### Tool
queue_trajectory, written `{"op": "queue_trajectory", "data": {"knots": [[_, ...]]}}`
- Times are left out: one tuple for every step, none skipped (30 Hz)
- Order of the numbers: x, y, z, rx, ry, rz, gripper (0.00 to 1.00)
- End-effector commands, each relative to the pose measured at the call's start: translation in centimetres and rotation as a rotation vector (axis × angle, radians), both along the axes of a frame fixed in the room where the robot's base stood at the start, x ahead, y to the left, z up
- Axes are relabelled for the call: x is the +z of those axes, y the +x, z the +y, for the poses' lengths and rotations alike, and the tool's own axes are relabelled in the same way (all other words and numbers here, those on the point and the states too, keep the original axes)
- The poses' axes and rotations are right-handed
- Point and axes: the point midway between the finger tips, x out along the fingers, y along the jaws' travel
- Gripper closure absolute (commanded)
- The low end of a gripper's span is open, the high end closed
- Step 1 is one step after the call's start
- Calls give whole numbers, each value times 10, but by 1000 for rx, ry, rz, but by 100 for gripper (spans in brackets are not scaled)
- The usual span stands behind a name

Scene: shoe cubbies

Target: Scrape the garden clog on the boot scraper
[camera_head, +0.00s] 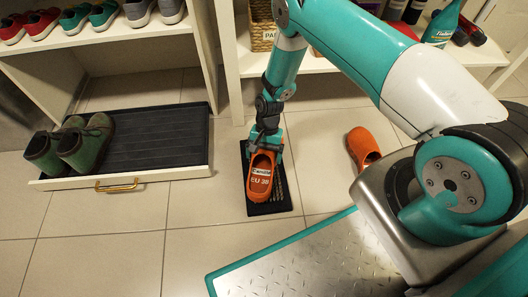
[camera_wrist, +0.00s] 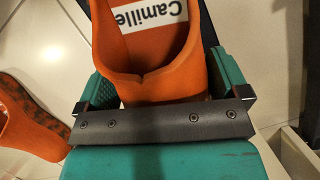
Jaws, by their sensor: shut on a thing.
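An orange garden clog (camera_head: 261,185) with a white label inside hangs at my gripper, over the boot scraper. My gripper (camera_head: 266,147) is shut on the clog's heel end; in the wrist view the green fingers (camera_wrist: 158,95) sit on both sides of the orange heel, and the label reads "Camille". The boot scraper (camera_head: 284,206) is a dark mat-like plate with bristles on the floor, partly hidden under the clog. I cannot tell whether the sole touches it. A second orange clog (camera_head: 361,146) lies on the floor to the right, also in the wrist view (camera_wrist: 38,132).
A pulled-out drawer with a dark tray (camera_head: 150,135) holds green boots (camera_head: 85,148) at the left. Shelves (camera_head: 110,37) with several shoes, a basket (camera_head: 262,30) and bottles stand at the back. Tiled floor is clear left of the scraper.

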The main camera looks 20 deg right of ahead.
Motion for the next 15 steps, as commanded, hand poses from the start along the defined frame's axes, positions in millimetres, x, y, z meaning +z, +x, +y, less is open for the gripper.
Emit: {"op": "queue_trajectory", "data": {"knots": [[3, 0, 0, 0, 0, 0, 34], [5, 0, 0, 0, 0, 0, 34], [8, 0, 0, 0, 0, 0, 34], [11, 0, 0, 0, 0, 0, 34], [15, 0, 0, 0, 0, 0, 34], [19, 0, 0, 0, 0, 0, 34], [23, 0, 0, 0, 0, 0, 34], [26, 0, 0, 0, 0, 0, 34], [31, 0, 0, 0, 0, 0, 34], [34, 0, 0, 0, 0, 0, 34], [37, 0, 0, 0, 0, 0, 34], [41, 0, 0, 0, 0, 0, 34], [44, 0, 0, 0, 0, 0, 34], [47, 0, 0, 0, 1, 1, 34], [52, 0, 0, 0, 1, 1, 34]]}}
